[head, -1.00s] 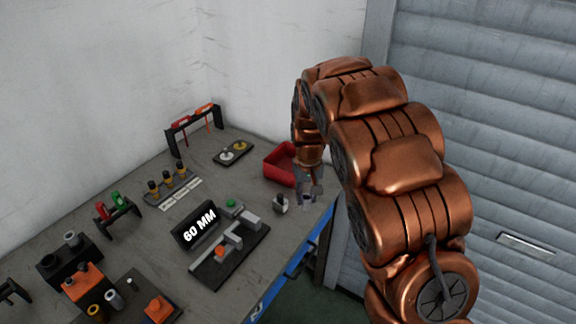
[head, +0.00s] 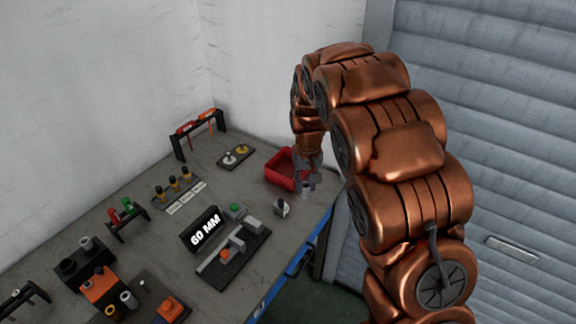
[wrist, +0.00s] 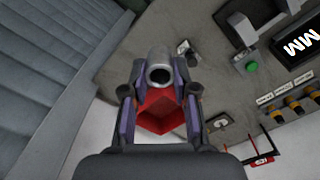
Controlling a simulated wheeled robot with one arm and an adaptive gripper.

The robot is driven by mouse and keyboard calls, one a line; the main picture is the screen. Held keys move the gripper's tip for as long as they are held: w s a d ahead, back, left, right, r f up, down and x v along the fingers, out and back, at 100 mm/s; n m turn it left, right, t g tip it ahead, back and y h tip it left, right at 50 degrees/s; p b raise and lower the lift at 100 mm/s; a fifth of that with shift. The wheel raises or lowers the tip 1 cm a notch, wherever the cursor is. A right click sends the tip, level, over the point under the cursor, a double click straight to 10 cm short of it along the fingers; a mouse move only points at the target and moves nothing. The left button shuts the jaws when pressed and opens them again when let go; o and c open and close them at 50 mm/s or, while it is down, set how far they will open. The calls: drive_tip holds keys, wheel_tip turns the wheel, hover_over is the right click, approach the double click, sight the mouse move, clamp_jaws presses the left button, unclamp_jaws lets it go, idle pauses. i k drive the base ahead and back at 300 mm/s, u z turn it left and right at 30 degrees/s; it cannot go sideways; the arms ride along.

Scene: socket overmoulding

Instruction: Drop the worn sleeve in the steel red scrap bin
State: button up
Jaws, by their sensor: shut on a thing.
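My gripper (head: 308,187) is shut on the worn sleeve, a short grey metal tube (wrist: 159,66) with a dark bore, held between both fingertips in the wrist view. In the head view the sleeve (head: 306,193) is small and partly hidden by the fingers. The red scrap bin (head: 281,170) stands at the back right of the bench, just left of my gripper. In the wrist view the bin (wrist: 161,117) shows between the fingers, behind the sleeve. Its inside looks empty where visible. I cannot tell the height of the sleeve over the bench.
A small grey fixture (head: 282,208) stands in front of the bin. A 60 MM sign (head: 205,230) and a measuring slide (head: 232,258) are further forward. A dark plate with two discs (head: 236,155) lies left of the bin. The bench's right edge (head: 318,229) is close to my gripper.

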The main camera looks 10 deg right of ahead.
sight(293, 174)
drive_tip(key=u, duration=3.7)
drive_tip(key=k, duration=1.45)
drive_tip(key=z, duration=2.1)
drive_tip(key=i, duration=0.5)
drive_tip(key=u, duration=0.05)
